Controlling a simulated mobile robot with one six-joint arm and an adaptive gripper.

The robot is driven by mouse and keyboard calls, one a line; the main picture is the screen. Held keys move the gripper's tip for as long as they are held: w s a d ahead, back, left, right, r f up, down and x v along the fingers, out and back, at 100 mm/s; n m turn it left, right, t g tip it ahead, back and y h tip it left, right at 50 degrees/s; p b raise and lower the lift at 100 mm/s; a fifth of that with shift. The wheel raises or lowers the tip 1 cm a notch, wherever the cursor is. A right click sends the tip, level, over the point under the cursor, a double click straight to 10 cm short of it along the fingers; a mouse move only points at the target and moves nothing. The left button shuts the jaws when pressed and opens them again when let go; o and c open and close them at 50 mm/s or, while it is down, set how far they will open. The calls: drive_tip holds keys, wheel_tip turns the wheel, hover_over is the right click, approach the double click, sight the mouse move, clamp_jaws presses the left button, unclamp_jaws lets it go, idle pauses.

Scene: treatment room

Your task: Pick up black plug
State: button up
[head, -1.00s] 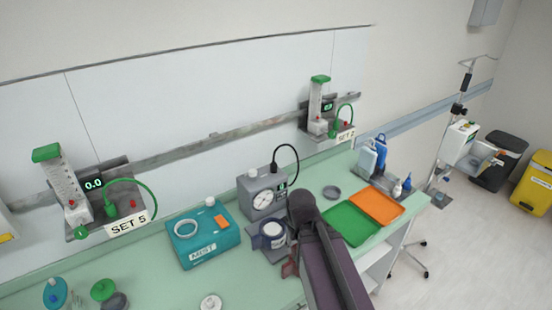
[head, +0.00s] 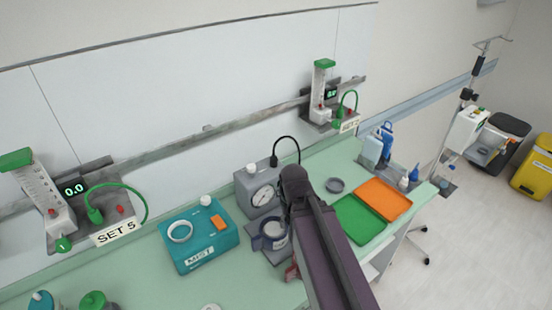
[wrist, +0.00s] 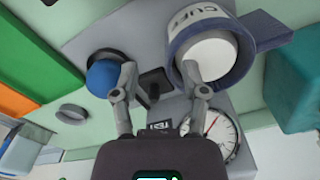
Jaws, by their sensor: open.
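In the head view a black plug (head: 274,161) with a looping black cable (head: 290,142) stands on top of the grey gauge box (head: 247,192). My arm reaches in front of the box and hides my gripper there. In the wrist view my gripper (wrist: 160,82) is open, its two fingers apart. A dark angular piece (wrist: 153,85) on a grey surface shows between the fingers; I cannot tell whether it is the plug or a fixture. A blue ball-shaped knob (wrist: 103,77) is by the left finger, and a cuff holder (wrist: 212,50) is by the right finger.
The round gauge (wrist: 215,135) is at lower right in the wrist view. A teal MIST box (head: 198,250) stands left of the gauge box. Green (head: 357,220) and orange (head: 384,200) trays lie to the right. A wall rail carries SET 5 and another unit.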

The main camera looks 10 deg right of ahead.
sight(274, 158)
drive_tip(key=shift+a, duration=0.35)
drive_tip(key=o, duration=0.3)
drive_tip(key=shift+a+r, duration=0.1)
drive_tip(key=shift+a, duration=0.05)
drive_tip(key=shift+w, duration=0.1)
drive_tip(key=w+r+m+p, duration=0.4)
drive_tip(key=w+r+p, duration=1.5)
drive_tip(key=r+p, duration=0.3)
drive_tip(key=shift+w+a+r+p, duration=0.3)
drive_tip(key=shift+w+p, duration=0.05)
drive_tip(key=shift+w, duration=0.05)
drive_tip(key=shift+f, duration=0.15)
wheel_tip(274, 158, down, 8)
drive_tip(key=b, duration=0.8)
drive_tip(key=shift+f+b, duration=0.15)
drive_tip(key=shift+b, duration=0.15)
drive_tip(key=shift+f, duration=0.2)
drive_tip(key=shift+w+d+f+b, duration=0.1)
drive_tip(key=shift+d+f+b, duration=0.05)
drive_tip(key=shift+f+b, duration=1.15)
drive_tip(key=shift+d+f+b, duration=0.1)
drive_tip(key=shift+f+b, duration=1.05)
drive_tip(key=shift+b, duration=0.2)
